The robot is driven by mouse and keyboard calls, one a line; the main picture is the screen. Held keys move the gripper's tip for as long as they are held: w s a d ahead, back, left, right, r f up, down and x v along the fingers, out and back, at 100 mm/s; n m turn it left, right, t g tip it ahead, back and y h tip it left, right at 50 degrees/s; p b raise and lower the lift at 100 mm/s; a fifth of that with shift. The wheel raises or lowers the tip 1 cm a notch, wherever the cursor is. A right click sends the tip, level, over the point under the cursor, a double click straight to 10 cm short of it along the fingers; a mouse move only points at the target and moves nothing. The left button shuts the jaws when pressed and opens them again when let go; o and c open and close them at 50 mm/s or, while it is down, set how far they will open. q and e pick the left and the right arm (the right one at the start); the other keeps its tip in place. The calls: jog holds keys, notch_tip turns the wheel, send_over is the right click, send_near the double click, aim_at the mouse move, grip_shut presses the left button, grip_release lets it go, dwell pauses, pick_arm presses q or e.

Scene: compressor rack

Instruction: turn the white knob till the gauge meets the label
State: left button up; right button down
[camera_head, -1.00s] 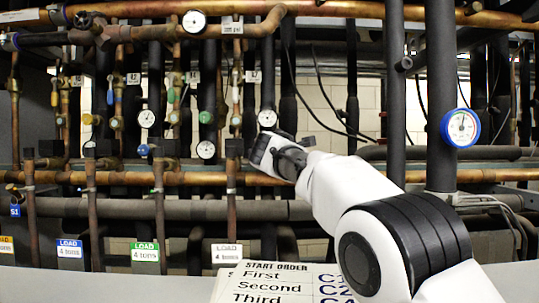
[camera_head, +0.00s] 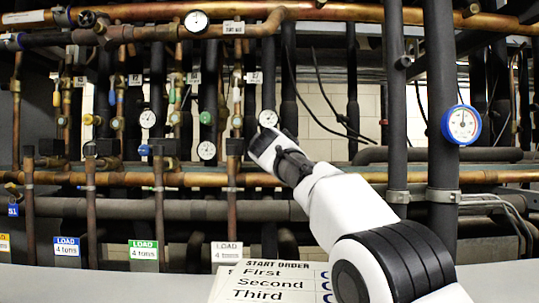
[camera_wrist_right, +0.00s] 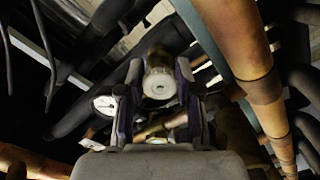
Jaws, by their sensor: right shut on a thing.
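My right gripper (camera_wrist_right: 160,95) has its two fingers closed around the sides of a white round knob (camera_wrist_right: 160,83) in the right wrist view. In the head view my right gripper (camera_head: 262,146) is among the pipes, just below a small white gauge (camera_head: 268,118); its fingertips and the held knob cannot be made out there. A white-faced gauge (camera_wrist_right: 105,104) shows left of the fingers in the wrist view. A white label (camera_head: 227,251) reads "LOAD 4 tons". Needle readings on the small gauges are too small to tell. My left gripper is not in view.
Copper and dark pipes surround my right gripper. A blue-rimmed gauge (camera_head: 461,125) is on a dark pipe at the right. Blue (camera_head: 67,246) and green (camera_head: 143,250) load labels are at the lower left. A START ORDER sheet (camera_head: 275,283) is at the bottom.

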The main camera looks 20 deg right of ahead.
jog(key=shift+r+m, duration=0.25)
jog(key=shift+m, duration=1.05)
jog(key=c, duration=1.2)
grip_release()
jog(key=o, duration=0.4)
jog(key=shift+o, duration=0.2)
jog(key=shift+f, duration=0.15)
